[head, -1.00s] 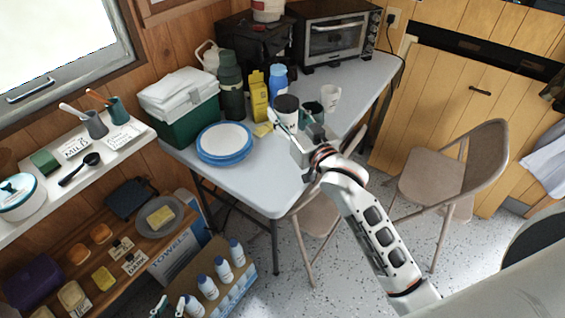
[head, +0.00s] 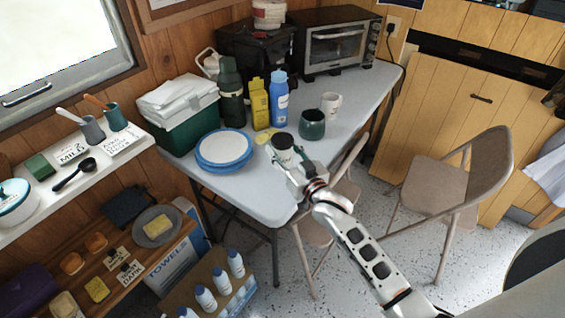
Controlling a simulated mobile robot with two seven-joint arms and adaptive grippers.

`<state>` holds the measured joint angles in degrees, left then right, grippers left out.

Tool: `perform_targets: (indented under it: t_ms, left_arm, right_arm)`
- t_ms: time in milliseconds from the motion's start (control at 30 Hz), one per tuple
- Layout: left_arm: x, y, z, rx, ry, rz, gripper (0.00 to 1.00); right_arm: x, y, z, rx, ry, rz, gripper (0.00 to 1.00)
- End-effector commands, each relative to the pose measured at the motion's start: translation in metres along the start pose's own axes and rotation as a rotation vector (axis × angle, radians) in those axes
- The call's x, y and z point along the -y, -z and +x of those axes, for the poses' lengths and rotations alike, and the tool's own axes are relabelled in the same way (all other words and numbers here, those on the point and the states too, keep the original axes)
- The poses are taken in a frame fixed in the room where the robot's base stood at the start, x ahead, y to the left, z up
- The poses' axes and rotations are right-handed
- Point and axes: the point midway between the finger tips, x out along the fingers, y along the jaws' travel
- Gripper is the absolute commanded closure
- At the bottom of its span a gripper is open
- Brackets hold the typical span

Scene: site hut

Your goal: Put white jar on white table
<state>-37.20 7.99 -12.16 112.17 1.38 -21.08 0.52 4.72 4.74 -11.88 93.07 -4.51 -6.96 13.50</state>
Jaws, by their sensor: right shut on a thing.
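The white jar with its dark lid (head: 283,142) is in my right gripper (head: 288,160), which is shut on it. The jar looks about upright over the near part of the white table (head: 262,195). The gripper hides much of its body, and I cannot tell whether its base touches the tabletop. My left gripper is not in view.
A green mug (head: 312,125) and a white mug (head: 331,104) stand behind the jar. Blue-rimmed plates (head: 224,149) lie to its left. A blue bottle (head: 279,100), yellow container (head: 260,105) and toaster oven (head: 338,45) stand farther back. The table's near corner is bare.

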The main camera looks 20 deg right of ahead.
Motion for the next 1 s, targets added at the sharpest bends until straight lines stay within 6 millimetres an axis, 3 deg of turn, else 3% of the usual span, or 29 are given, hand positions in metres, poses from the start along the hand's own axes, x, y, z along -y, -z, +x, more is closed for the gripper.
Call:
perform_targets:
  t_ms: [167, 400, 867, 900, 933, 1000]
  left_arm:
    - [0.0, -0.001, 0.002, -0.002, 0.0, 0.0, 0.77]
    - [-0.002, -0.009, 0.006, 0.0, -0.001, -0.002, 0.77]
    - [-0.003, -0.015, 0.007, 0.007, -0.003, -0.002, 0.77]
    - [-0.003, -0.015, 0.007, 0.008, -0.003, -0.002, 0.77]
    - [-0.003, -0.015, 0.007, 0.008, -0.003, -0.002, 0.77]
    - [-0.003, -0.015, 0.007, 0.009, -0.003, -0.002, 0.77]
  right_arm:
    - [0.0, -0.012, 0.001, -0.003, 0.0, 0.001, 0.89]
    - [-0.001, -0.045, 0.001, -0.003, -0.001, 0.0, 0.89]
    - [0.0, -0.05, 0.001, -0.005, 0.0, 0.001, 0.89]
    - [0.0, -0.051, 0.0, -0.002, 0.0, 0.0, 0.48]
    - [0.0, -0.051, 0.0, -0.002, 0.0, 0.0, 0.42]
    - [0.0, -0.051, 0.0, -0.002, 0.0, 0.0, 0.42]
